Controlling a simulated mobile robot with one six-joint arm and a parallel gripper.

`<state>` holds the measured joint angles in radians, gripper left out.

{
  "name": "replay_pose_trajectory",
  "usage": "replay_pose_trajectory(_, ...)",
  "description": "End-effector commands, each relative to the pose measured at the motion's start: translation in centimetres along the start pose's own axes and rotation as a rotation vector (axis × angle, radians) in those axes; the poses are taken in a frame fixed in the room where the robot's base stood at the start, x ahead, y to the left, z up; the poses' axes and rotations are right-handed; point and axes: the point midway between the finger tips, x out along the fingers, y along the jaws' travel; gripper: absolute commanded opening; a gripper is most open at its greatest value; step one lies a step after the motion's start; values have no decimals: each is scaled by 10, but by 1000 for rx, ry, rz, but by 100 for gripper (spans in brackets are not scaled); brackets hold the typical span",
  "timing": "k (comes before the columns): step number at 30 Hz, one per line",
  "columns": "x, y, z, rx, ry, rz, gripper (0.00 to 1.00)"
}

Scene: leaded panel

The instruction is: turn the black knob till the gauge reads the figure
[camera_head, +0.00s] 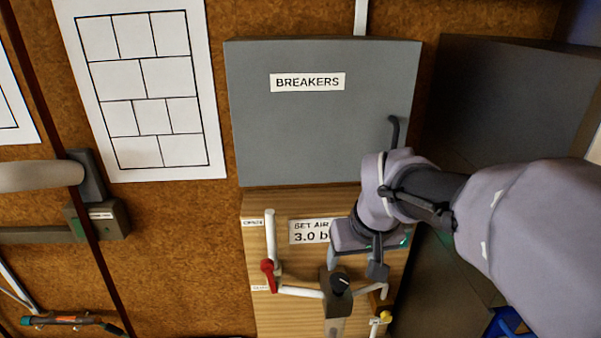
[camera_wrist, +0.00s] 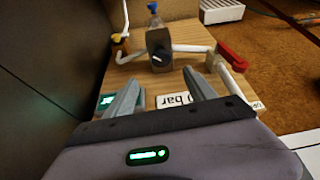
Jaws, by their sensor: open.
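The black knob (camera_head: 340,286) with a white mark sits on a dark block in the pipe run on the wooden board. It also shows in the wrist view (camera_wrist: 157,58), ahead of my fingers. My gripper (camera_head: 358,266) is open and empty; in the wrist view its fingers (camera_wrist: 161,88) are spread, short of the knob and apart from it. A sign (camera_head: 308,232) reads "SET AIR" and "3.0 b", its right end hidden by my gripper. A small green-faced panel (camera_wrist: 106,101) is partly behind one finger; I cannot read it or tell whether it is the gauge.
A red-handled lever (camera_head: 268,275) stands on the pipe left of the knob, and a yellow handle (camera_head: 384,317) is at its lower right. The grey breakers box (camera_head: 315,135) is above the board. A dark cabinet (camera_head: 500,100) stands to the right.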

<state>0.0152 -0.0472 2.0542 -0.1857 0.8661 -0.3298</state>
Motion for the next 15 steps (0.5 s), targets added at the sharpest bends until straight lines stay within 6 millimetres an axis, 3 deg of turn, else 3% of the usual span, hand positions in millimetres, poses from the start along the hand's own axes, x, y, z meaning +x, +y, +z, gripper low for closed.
replay_pose_trajectory(3, 38, 0, 2, 1, -6, -1, 64)
replay_pose_trajectory(9, 92, 0, 2, 1, -4, -1, 64)
replay_pose_trajectory(15, 118, 0, 1, 2, -1, -1, 64)
